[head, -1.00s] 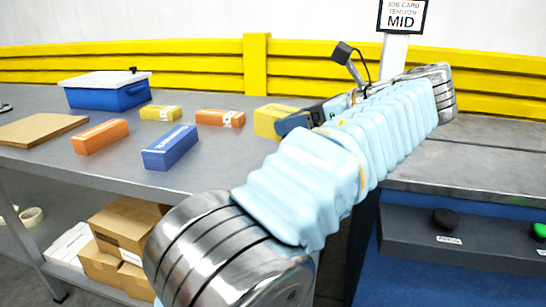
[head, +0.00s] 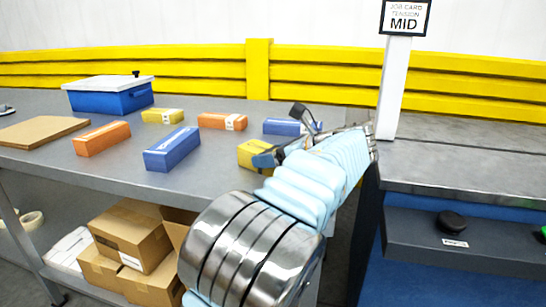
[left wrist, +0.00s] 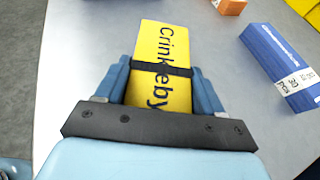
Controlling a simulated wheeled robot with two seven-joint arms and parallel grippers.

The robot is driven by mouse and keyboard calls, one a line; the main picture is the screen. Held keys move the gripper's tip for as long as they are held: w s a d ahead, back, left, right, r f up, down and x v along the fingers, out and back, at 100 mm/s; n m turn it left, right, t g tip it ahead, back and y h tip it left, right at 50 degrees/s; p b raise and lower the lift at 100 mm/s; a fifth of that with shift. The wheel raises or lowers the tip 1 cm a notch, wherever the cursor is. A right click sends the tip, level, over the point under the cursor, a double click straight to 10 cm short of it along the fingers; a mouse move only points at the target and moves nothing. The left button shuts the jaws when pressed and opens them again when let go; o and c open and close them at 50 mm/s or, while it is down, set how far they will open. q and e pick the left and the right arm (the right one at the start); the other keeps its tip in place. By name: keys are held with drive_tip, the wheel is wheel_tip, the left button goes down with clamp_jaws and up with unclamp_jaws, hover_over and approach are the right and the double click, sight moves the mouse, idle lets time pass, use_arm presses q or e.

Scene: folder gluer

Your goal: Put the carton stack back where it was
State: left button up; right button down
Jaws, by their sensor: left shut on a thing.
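A yellow carton stack (head: 252,150) with a dark band is in my left gripper (head: 263,160), near the right front part of the grey table (head: 215,180). In the left wrist view the yellow stack (left wrist: 160,45) reads "Crinkleby" and lies between the blue fingers of the left gripper (left wrist: 161,82), which are shut on its sides. I cannot tell whether it touches the tabletop. My left arm hides part of it in the head view. My right gripper is not in view.
Near the held stack are blue stacks (head: 172,149) (head: 284,127), orange stacks (head: 102,138) (head: 222,121) and another yellow stack (head: 162,116). A blue lidded box (head: 108,98) and a brown board (head: 42,131) are at left. A sign post (head: 392,85) stands right. Bare tabletop shows between the stacks.

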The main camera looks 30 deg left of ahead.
use_arm(q)
drive_tip(key=o, duration=1.3)
drive_tip(key=shift+f, duration=0.1)
drive_tip(key=shift+c, duration=0.2)
drive_tip(key=shift+d+r, duration=0.15)
drive_tip(key=shift+r, duration=0.1)
drive_tip(key=p+v, duration=0.1)
drive_tip(key=v, duration=1)
drive_tip(key=shift+s+d, duration=0.15)
drive_tip(key=shift+d, duration=0.2)
